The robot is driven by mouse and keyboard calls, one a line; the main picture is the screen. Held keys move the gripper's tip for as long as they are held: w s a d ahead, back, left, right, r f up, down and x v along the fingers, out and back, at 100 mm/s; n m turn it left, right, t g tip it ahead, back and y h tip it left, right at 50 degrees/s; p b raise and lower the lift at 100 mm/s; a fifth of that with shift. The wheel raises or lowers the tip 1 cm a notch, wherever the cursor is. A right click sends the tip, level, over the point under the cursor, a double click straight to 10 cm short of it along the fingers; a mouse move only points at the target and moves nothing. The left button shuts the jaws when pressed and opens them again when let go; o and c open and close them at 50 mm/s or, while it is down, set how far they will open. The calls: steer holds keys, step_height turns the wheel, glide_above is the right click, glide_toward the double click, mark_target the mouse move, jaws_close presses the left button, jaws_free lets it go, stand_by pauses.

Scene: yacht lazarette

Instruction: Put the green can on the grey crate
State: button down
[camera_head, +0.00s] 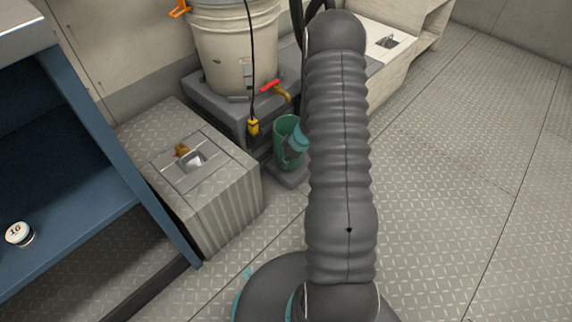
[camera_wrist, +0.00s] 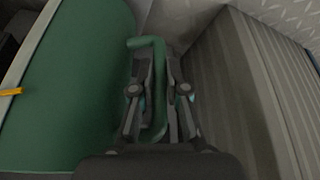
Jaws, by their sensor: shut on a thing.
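The green can (camera_head: 286,128) is upright beside the grey plinth, partly hidden by my arm. In the wrist view its rounded green wall (camera_wrist: 75,80) fills the left, and its handle (camera_wrist: 158,60) runs between my fingers. My gripper (camera_wrist: 160,95) is shut on that handle. The grey crate (camera_head: 228,195), with ribbed sides and a tread-patterned top, stands left of the can. A ribbed grey wall, likely the crate's, is close on the right in the wrist view (camera_wrist: 230,85). I cannot tell whether the can touches what is under it.
A small brown-orange item and a pale recessed patch (camera_head: 190,158) are on the crate's top. A white bucket (camera_head: 235,50) stands on the grey plinth (camera_head: 222,105), with a yellow plug (camera_head: 253,127) hanging in front. A blue shelf (camera_head: 110,160) is at left. Open floor lies right.

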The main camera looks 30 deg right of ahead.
steer(key=shift+f, duration=1.25)
steer(key=shift+f+b, duration=0.1)
steer(key=shift+b, duration=0.2)
steer(key=c, duration=1.2)
jaws_free()
